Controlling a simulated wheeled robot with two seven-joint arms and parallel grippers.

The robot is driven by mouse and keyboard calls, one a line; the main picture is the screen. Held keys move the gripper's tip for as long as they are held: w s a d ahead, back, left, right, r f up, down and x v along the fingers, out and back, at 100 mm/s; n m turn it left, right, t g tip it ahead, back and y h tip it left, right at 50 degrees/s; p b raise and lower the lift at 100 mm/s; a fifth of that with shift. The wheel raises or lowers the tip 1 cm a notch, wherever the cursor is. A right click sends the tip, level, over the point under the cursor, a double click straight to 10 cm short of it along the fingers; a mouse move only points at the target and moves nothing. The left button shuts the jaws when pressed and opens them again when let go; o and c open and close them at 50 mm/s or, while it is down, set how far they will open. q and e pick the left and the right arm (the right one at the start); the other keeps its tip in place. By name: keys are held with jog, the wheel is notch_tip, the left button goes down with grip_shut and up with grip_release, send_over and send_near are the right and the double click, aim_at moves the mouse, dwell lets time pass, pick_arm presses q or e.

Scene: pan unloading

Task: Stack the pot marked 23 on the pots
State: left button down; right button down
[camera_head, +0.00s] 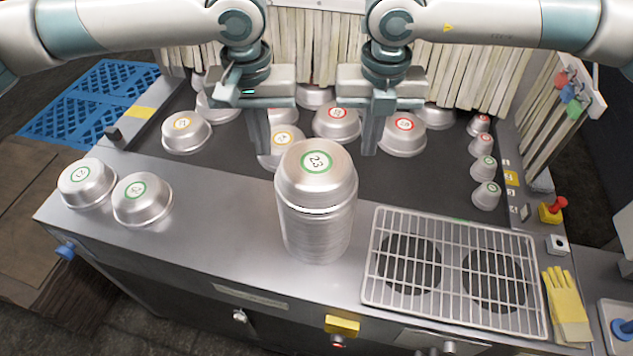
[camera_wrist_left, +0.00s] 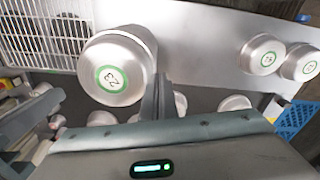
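The silver pot marked 23 (camera_head: 318,178) has a green ring label and sits upright, upside down, on top of a stack of nested pots (camera_head: 316,235) at the counter's front middle. In the left wrist view the pot marked 23 (camera_wrist_left: 116,68) shows close beside my fingers. My left gripper (camera_head: 262,152) hangs behind and left of the pot, its fingers together and apparently empty. My right gripper (camera_head: 369,152) hangs behind and right of it, its fingers also together and empty. A gap shows between each gripper and the pot in the head view.
Two green-labelled pots (camera_head: 142,199) (camera_head: 87,183) stand at the counter's left. Several orange- and red-labelled pots, such as one red-labelled pot (camera_head: 402,135), stand on the dark surface behind. A wire grate (camera_head: 450,268) and a yellow glove (camera_head: 566,305) lie right of the stack.

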pick_arm(q)
jog(key=c, duration=2.1)
grip_release()
pick_arm(e)
jog(key=c, duration=2.1)
grip_release()
pick_arm(q)
jog(key=r, duration=1.2)
jog(key=shift+s, duration=0.4)
pick_arm(e)
jog(key=r, duration=1.2)
jog(key=shift+s, duration=0.4)
pick_arm(q)
jog(key=shift+f, duration=0.1)
pick_arm(e)
jog(key=shift+f, duration=0.1)
